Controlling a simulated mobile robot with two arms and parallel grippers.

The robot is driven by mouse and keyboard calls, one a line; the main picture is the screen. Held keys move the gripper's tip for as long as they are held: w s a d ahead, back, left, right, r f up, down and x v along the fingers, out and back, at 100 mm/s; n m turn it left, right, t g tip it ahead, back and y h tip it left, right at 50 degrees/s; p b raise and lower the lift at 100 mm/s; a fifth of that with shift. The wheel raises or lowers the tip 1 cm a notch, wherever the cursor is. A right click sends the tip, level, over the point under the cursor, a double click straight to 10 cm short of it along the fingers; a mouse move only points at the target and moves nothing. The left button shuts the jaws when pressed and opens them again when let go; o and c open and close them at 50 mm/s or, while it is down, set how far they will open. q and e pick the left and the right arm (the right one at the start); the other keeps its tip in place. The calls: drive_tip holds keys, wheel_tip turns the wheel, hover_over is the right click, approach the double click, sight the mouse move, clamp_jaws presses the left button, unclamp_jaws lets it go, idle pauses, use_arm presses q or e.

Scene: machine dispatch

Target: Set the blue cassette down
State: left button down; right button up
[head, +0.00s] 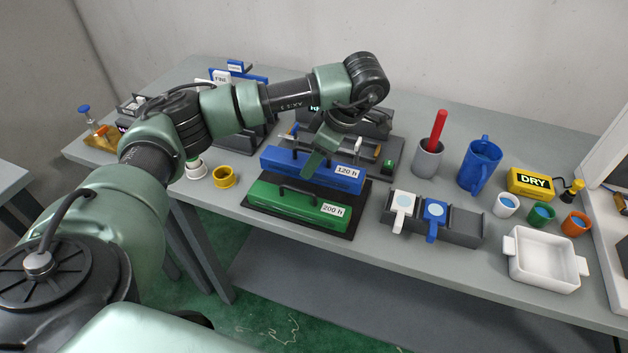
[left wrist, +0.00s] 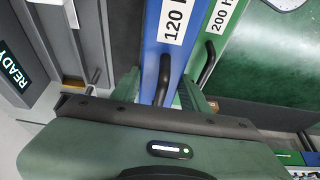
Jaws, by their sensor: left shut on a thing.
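The blue cassette (head: 285,164), labelled 120 h, is behind the green cassette (head: 300,205), labelled 200 h. My left gripper (head: 315,163) comes down from above and is shut on the blue cassette, near its black handle. In the left wrist view the blue cassette (left wrist: 152,30) runs between the fingers, with the green cassette (left wrist: 212,45) alongside. The green cassette lies on a dark mat (head: 349,222). I cannot tell whether the blue cassette's underside touches the mat. My right gripper is not in view.
A machine with a READY display (left wrist: 12,75) stands behind the cassettes. A yellow ring (head: 224,177) is to the left. To the right are a grey holder (head: 460,226) with paddles, a blue mug (head: 480,168), a grey cup (head: 428,160) and a white tray (head: 543,262).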

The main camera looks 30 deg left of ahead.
sight(315, 179)
use_arm(q)
drive_tip(key=shift+f+p, duration=0.4)
drive_tip(key=shift+f, duration=2.65)
drive_tip(key=c, duration=1)
unclamp_jaws()
drive_tip(key=shift+f, duration=0.1)
drive_tip(key=v, duration=1.2)
drive_tip(key=shift+b, duration=0.35)
